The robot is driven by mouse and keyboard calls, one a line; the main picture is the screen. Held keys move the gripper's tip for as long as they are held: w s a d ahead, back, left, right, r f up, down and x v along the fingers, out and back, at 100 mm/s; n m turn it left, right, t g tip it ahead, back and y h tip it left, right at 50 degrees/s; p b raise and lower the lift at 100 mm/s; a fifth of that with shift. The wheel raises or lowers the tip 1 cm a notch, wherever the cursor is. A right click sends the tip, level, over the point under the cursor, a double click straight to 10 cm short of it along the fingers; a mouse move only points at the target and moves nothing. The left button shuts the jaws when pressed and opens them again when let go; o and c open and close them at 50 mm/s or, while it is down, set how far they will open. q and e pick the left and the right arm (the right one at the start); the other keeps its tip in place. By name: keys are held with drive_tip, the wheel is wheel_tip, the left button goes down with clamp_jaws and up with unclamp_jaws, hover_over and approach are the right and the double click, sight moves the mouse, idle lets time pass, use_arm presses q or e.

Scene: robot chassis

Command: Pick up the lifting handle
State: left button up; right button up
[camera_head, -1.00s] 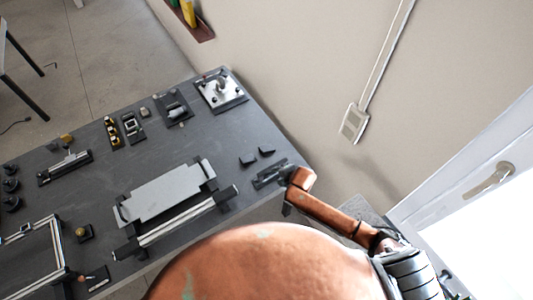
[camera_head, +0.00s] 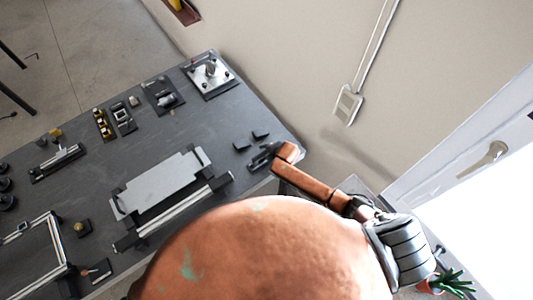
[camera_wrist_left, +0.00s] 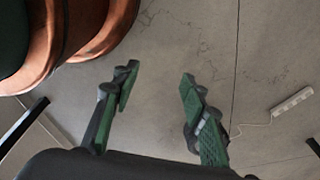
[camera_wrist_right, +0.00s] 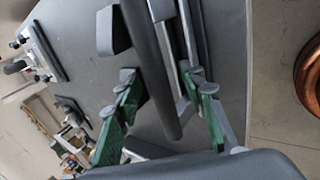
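A long dark bar (camera_wrist_right: 158,70), which looks like the lifting handle, runs between the fingers of my right gripper (camera_wrist_right: 164,92) in the right wrist view. The fingers are open, one on each side of the bar; I cannot tell whether either touches it. In the head view my right gripper (camera_head: 263,157) is over the grey table's right end, beside two small dark blocks (camera_head: 242,146) (camera_head: 260,134), and it hides what is beneath it. My left gripper (camera_wrist_left: 158,85) is open and empty above bare floor in the left wrist view. The head view does not show it.
A silver plate (camera_head: 160,182) with a rail (camera_head: 185,210) lies on the grey table (camera_head: 205,135). Several small fixtures line the far edge, including a silver-topped one (camera_head: 209,75). A black-and-silver frame (camera_head: 35,255) is at lower left. A white door (camera_head: 470,165) is at right.

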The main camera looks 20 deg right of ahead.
drive_tip(key=shift+w+a+f, duration=0.1)
drive_tip(key=shift+w, duration=0.05)
drive_tip(key=shift+w+f, duration=0.1)
drive_tip(key=c, duration=0.6)
clamp_jaws()
use_arm(q)
drive_tip(key=shift+s+d, duration=0.1)
drive_tip(key=shift+s, duration=0.35)
